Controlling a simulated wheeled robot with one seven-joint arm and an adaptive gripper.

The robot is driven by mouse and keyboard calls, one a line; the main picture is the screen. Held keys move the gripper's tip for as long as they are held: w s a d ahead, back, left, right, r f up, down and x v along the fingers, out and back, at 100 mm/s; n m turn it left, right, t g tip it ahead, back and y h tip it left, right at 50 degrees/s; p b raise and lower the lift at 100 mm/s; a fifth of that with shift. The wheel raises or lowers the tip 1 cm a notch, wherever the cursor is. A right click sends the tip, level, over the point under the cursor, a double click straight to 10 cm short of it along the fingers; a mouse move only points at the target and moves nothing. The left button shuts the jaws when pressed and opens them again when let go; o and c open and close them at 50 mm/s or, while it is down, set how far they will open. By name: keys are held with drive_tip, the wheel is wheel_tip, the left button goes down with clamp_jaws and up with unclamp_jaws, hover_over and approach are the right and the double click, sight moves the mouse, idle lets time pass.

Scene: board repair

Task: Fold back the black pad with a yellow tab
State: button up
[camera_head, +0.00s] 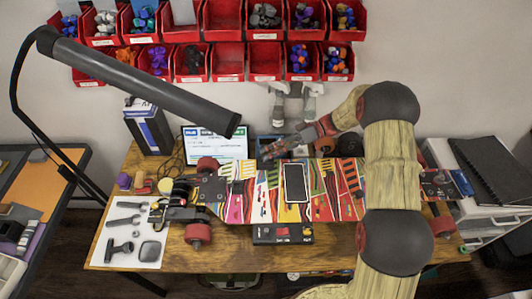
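A skateboard deck with bright printed graphics (260,200) lies across the wooden bench. Dark parts (183,192) sit at its left end, beside a small yellow round thing (165,185). I cannot tell for sure whether these are the black pad and its yellow tab. My arm comes up from the lower right, over the board's right part, and bends left at the top. My gripper (274,151) is above the bench's back edge, behind the middle of the board and well right of those dark parts.
A white mat with dark tools (128,232) lies at the bench's left. A black lamp arm (140,80) reaches over the left side. A screen (215,145) stands behind the board. A black box (282,233) is in front. Red bins (223,18) hang on the wall.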

drive_tip(key=v, duration=1.1)
drive_tip(key=shift+d, duration=0.15)
drive_tip(key=shift+s, duration=0.1)
idle(0.5)
